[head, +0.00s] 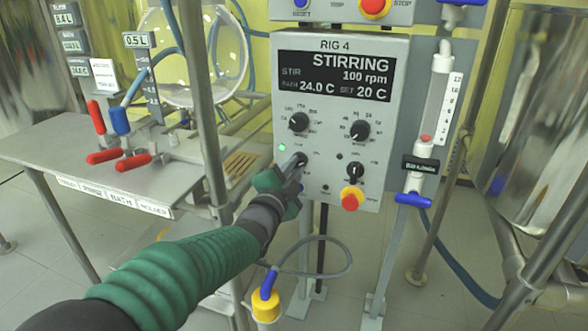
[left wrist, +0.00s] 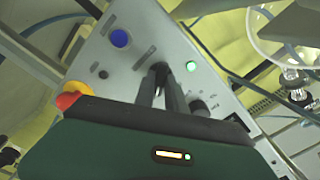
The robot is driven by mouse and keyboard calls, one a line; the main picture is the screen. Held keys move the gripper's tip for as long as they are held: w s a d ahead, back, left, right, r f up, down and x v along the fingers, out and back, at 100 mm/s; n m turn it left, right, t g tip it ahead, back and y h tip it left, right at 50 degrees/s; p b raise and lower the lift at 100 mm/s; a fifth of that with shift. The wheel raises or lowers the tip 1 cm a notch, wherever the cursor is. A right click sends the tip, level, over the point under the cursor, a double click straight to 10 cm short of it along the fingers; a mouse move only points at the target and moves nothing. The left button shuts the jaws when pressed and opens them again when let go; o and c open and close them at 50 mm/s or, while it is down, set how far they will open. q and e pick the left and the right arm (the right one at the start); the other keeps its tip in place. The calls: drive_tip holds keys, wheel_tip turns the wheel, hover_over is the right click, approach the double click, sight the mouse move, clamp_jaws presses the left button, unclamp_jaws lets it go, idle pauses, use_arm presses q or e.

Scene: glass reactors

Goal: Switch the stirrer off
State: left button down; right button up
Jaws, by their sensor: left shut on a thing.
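The grey RIG 4 control box (head: 325,125) stands ahead, with its display (head: 336,77) reading STIRRING, 100 rpm, 24.0 C and SET 20 C. A green lamp (head: 282,147) is lit on its lower left; it also shows in the left wrist view (left wrist: 191,66). My left gripper (head: 297,164) reaches the panel just below and right of this lamp. Its fingers (left wrist: 164,84) are shut on a small dark switch knob (head: 301,157). The knob is mostly hidden by the fingers, so its exact setting cannot be told. My right gripper is not in view.
Two dials (head: 299,122) (head: 360,130) sit above the gripper. A black selector (head: 355,171) and a red-and-yellow stop button (head: 351,199) are to its right. A steel bench (head: 60,150) with red-handled valves is at left. A thin post (head: 203,100) stands close beside my arm.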

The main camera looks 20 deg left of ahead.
use_arm(q)
drive_tip(key=shift+f, duration=0.2)
drive_tip(key=n+p, duration=0.1)
drive_tip(key=n, duration=0.4)
drive_tip(key=shift+f+n+p, duration=0.15)
drive_tip(key=shift+n+p, duration=0.25)
drive_tip(key=n+p, duration=0.1)
drive_tip(key=n, duration=0.4)
drive_tip(key=shift+d+f+n+p, duration=0.1)
drive_tip(key=shift+n+p, duration=0.2)
drive_tip(key=c, duration=1.5)
unclamp_jaws()
drive_tip(key=shift+c, duration=0.2)
drive_tip(key=shift+o, duration=0.8)
drive_tip(key=shift+r, duration=0.2)
